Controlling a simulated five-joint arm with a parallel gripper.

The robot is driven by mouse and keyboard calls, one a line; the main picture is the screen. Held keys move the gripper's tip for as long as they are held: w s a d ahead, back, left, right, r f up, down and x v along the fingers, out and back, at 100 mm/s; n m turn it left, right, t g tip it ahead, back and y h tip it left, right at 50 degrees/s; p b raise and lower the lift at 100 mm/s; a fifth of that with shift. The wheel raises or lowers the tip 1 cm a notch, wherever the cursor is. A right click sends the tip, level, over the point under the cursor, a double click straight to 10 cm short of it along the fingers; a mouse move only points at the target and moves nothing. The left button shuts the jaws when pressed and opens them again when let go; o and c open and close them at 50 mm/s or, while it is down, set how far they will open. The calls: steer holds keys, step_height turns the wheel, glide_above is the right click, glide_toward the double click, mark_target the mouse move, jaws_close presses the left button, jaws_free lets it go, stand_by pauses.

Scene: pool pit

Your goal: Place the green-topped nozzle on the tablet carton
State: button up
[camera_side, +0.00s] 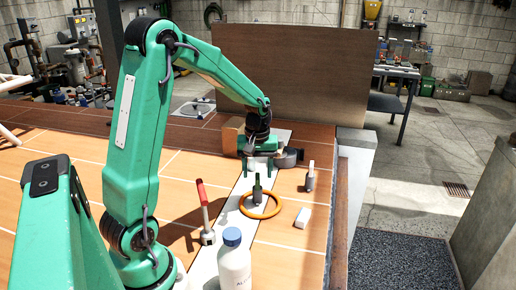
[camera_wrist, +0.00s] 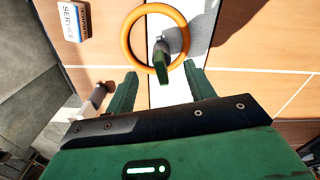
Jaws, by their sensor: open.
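The green-topped nozzle (camera_side: 257,190) stands upright inside an orange ring (camera_side: 279,210) on the deck. In the wrist view its green top (camera_wrist: 162,68) shows between my fingertips, with a gap on each side. My gripper (camera_side: 258,174) is open and empty, pointing down just behind and above the nozzle. It also shows in the wrist view (camera_wrist: 160,71). A small white box (camera_side: 302,217) lies right of the ring; the wrist view shows it marked SERVICE (camera_wrist: 70,20). I cannot read tablet lettering on it, and a tan box (camera_side: 230,138) behind my gripper is partly hidden.
A red-topped piece (camera_side: 203,208) stands left of the ring, and a white bottle (camera_side: 235,262) stands nearer the camera. A white-topped piece (camera_side: 310,178) stands to the right, near the deck edge. A dark grey round object (camera_side: 290,157) lies beside my gripper.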

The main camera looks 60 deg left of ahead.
mark_target(257, 177)
steer(key=shift+a+f, duration=0.15)
steer(key=shift+a, duration=0.05)
steer(key=shift+f, duration=1.3)
steer(key=shift+f, duration=0.1)
steer(key=shift+d+f, duration=0.1)
steer(key=shift+f, duration=2.4)
steer(key=c, duration=1.1)
steer(key=shift+c, duration=0.2)
steer(key=shift+r, duration=0.2)
